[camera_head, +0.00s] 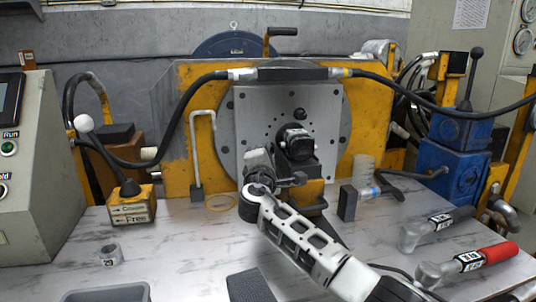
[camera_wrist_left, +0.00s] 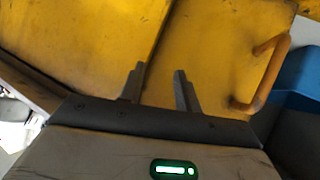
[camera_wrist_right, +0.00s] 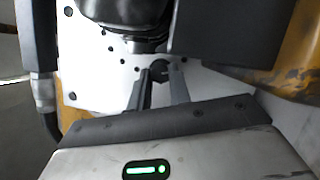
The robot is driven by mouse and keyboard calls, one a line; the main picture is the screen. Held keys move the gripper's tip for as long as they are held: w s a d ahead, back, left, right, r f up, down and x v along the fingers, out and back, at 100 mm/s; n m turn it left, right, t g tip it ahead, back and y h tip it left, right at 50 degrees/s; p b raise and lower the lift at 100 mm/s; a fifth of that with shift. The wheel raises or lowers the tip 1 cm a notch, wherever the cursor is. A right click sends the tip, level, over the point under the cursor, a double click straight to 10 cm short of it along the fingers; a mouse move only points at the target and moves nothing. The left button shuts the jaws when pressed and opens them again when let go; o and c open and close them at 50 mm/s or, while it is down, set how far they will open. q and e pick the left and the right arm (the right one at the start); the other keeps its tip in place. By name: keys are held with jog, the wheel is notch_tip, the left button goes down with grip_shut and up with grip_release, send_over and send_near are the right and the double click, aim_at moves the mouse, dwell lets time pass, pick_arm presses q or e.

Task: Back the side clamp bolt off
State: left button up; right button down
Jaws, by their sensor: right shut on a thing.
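The dark motor (camera_head: 296,142) sits at the middle of the round-holed grey plate (camera_head: 252,115). My right gripper (camera_head: 296,179) is low beside the motor, its fingers partly hidden in the head view. In the right wrist view its fingers (camera_wrist_right: 163,84) are close together around a small dark piece (camera_wrist_right: 160,70), which looks like the side clamp bolt; its full shape is hidden. The motor body (camera_wrist_right: 135,20) is just above it there. My left gripper (camera_wrist_left: 158,88) is open and empty in front of a yellow panel (camera_wrist_left: 100,45); it does not show in the head view.
Two wrenches, one red-handled (camera_head: 470,260) and one black-handled (camera_head: 437,226), lie at right. A lever box marked Free (camera_head: 132,208) stands left. A hose (camera_head: 440,112) arches overhead.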

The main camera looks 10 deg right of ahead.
jog(key=c, duration=1.3)
grip_release()
pick_arm(q)
jog(key=shift+r, duration=0.25)
jog(key=f+p, duration=0.1)
jog(key=a+g+p, duration=0.1)
jog(key=shift+s+f+y+p, duration=0.25)
jog(key=shift+f+y+p, duration=0.15)
pick_arm(e)
jog(key=v, duration=1.6)
